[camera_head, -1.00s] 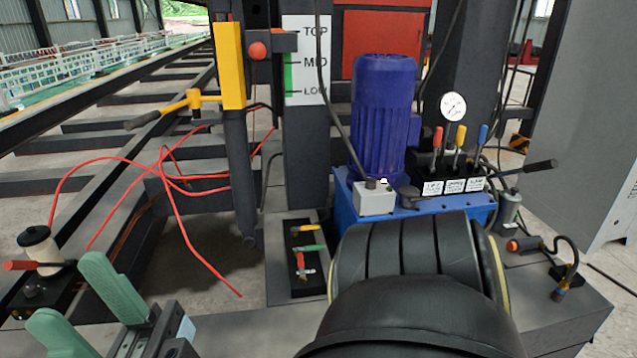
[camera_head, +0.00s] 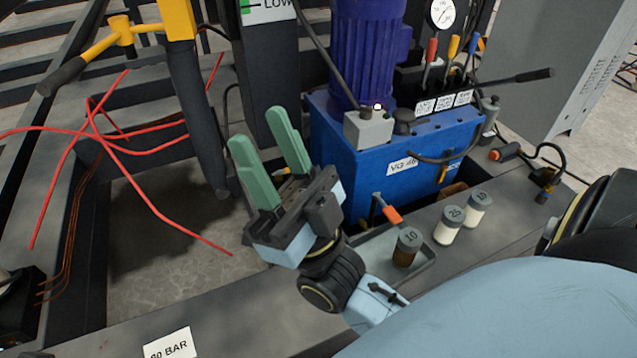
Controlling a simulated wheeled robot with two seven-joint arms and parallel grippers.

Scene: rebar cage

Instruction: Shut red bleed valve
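My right gripper (camera_head: 258,130) is open, with two green fingers pointing up and a visible gap between them. It is empty, in the middle of the view, in front of the spot where the small valve plate stood earlier. Only a bit of yellow handle (camera_head: 283,172) shows behind the fingers. The red and green valve handles there are hidden by the gripper, so I cannot tell how the red one is set or whether it is touched. My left gripper is not in view.
The blue power unit (camera_head: 350,150) stands behind, right of the gripper. A tray (camera_head: 428,262), an orange-handled tool (camera_head: 391,214) and capped jars (camera_head: 447,226) lie on the bench. A dark grey post (camera_head: 200,130) and red hoses (camera_head: 160,212) are at left.

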